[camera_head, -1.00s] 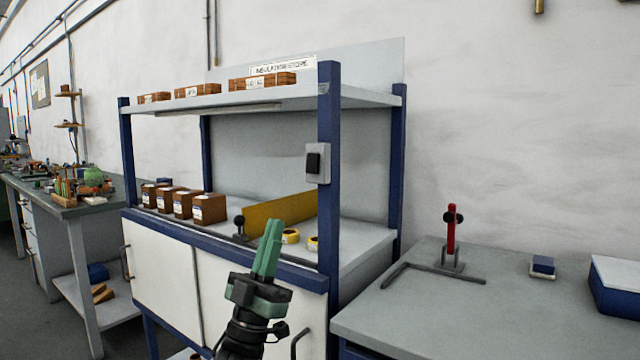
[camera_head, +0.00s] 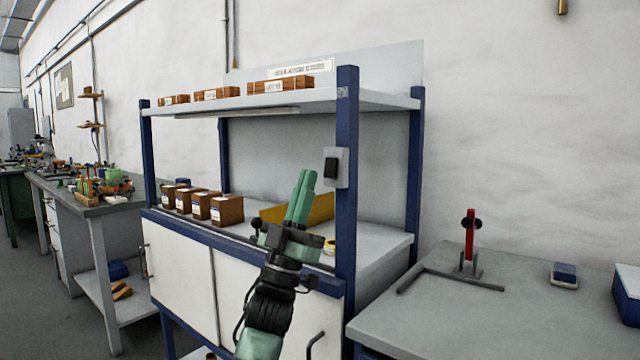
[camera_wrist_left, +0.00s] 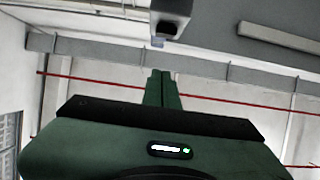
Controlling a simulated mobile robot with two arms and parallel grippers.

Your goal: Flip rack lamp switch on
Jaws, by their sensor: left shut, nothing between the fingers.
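The lamp switch (camera_head: 331,168) is a black rocker on a light grey box, fixed to the front right blue post (camera_head: 346,215) of the rack. A lamp bar (camera_head: 235,112) runs under the rack's upper shelf; I cannot tell whether it is lit. My left gripper (camera_head: 306,174) is shut and empty, its green fingers pointing up. In the head view its tips lie just left of the switch, apart from it. In the left wrist view the shut fingers (camera_wrist_left: 161,78) point up, and a grey box-like thing (camera_wrist_left: 170,16) shows above them. My right gripper is not in view.
The upper shelf (camera_head: 385,99) holds several wooden boxes. Several brown boxes (camera_head: 226,210) and a yellow bin (camera_head: 318,209) stand on the lower shelf. A grey bench (camera_head: 440,325) with a red-handled clamp (camera_head: 470,235) is at right.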

